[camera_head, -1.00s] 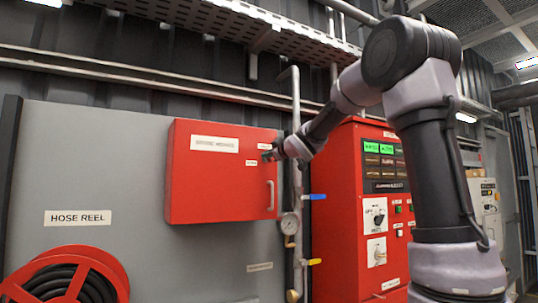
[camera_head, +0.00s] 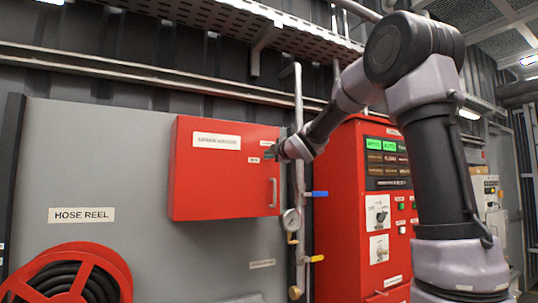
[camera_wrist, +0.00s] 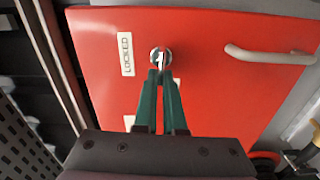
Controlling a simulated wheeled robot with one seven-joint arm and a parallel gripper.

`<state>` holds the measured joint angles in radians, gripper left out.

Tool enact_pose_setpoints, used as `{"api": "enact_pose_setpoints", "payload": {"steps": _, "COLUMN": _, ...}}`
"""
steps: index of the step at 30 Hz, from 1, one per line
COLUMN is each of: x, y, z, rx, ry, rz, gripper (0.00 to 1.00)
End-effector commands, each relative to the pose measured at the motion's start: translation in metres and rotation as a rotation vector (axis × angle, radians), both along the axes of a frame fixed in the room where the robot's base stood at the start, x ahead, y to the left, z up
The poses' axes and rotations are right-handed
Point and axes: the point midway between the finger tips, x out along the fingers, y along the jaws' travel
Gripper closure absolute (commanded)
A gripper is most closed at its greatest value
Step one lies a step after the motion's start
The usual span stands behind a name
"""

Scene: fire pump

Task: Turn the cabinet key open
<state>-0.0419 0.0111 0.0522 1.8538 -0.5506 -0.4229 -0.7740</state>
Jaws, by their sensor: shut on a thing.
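The red cabinet (camera_head: 210,185) hangs on the grey panel, its door shut. In the wrist view, the red door (camera_wrist: 215,90) carries a silver key in its lock (camera_wrist: 160,57), beside a white "LOCKED" label (camera_wrist: 126,54). My gripper (camera_wrist: 161,75) has its green fingers close together at the tips, shut on the key. In the head view my gripper (camera_head: 272,152) is at the cabinet's upper right, hiding the key there.
A pale bar handle (camera_head: 273,192) is on the door below my gripper; it also shows in the wrist view (camera_wrist: 270,55). A red control panel (camera_head: 345,220) is beyond.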

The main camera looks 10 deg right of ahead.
Motion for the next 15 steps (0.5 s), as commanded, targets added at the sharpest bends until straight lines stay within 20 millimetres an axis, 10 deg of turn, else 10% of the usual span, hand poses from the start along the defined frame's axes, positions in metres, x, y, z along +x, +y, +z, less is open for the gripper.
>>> {"api": "enact_pose_setpoints", "payload": {"steps": 15, "x": 0.0002, "y": -0.0002, "z": -0.0022, "rx": -0.078, "ry": -0.024, "rz": 0.000, "gripper": 1.00}}
